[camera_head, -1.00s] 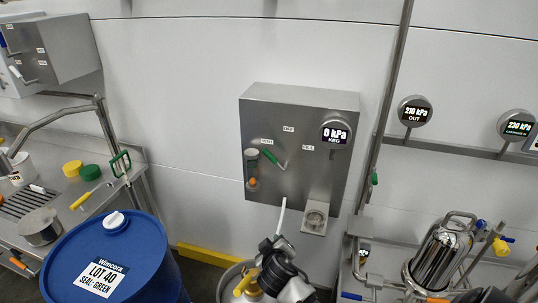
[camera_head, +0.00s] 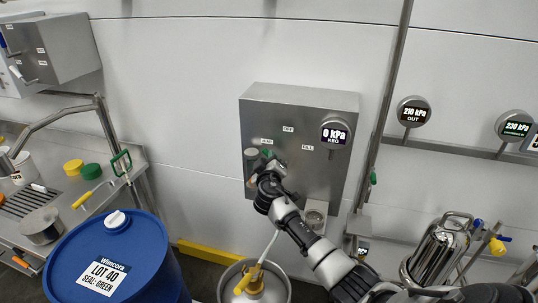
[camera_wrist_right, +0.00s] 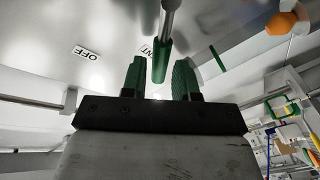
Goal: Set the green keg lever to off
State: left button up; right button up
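The green keg lever (camera_wrist_right: 162,52) shows in the right wrist view as a green grip on a grey stem. Its tip lies between the two green-padded fingers of my right gripper (camera_wrist_right: 160,80), which is open, with a visible gap on the left side. In the head view, my right gripper (camera_head: 271,170) is at the steel keg panel (camera_head: 335,178) and covers most of the lever, near the VENT label. The OFF label (camera_head: 288,129) is above and right of it; the FILL label (camera_head: 307,147) is farther right. The OFF label (camera_wrist_right: 87,53) also shows in the wrist view. My left gripper is out of view.
The KEG gauge (camera_head: 335,132) reads 0 kPa. A steel keg (camera_head: 279,284) stands below the panel. A blue drum (camera_head: 115,255) is at lower left. A steel vessel (camera_head: 438,253) and pipes are at right.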

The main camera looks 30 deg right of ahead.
jog(key=shift+x, duration=1.4)
jog(key=shift+c, duration=0.3)
grip_shut()
